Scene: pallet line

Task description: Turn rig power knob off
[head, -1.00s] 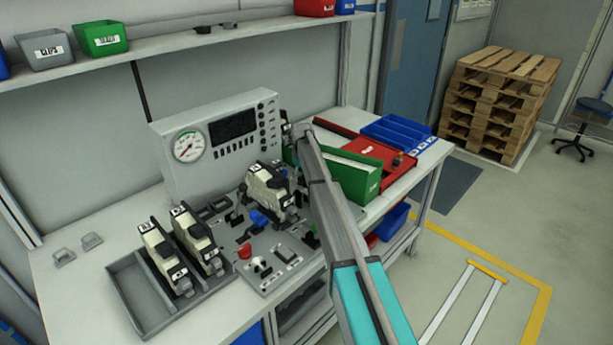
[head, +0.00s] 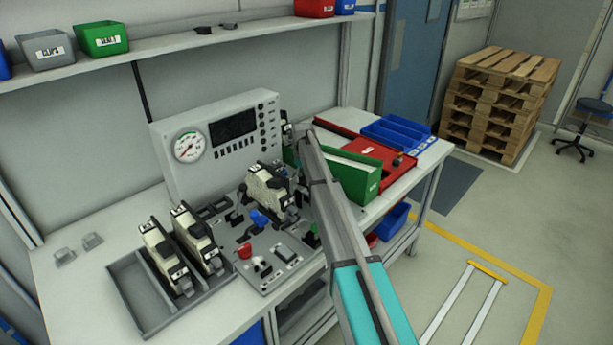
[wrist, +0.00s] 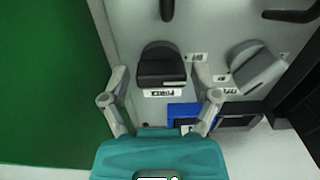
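In the wrist view a dark knob (wrist: 161,66) with a rounded grey back stands on a light grey panel (wrist: 205,25). A white label (wrist: 162,92) beside it seems to read POWER. My gripper (wrist: 159,78) is open, with one finger on each side of this knob. I see gaps between the fingers and the knob, so it does not look gripped. In the head view the rig (head: 178,110), with a round gauge and dark screen, stands on the bench. There my arm hides the gripper and the knob.
A second, greyer knob (wrist: 256,68) is right of the dark one in the wrist view. A green bin (head: 366,186) is close beside my arm. A red tray (head: 388,172) and blue bins (head: 391,132) lie behind it. A grey tray (head: 130,300) holds two cream-and-black parts.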

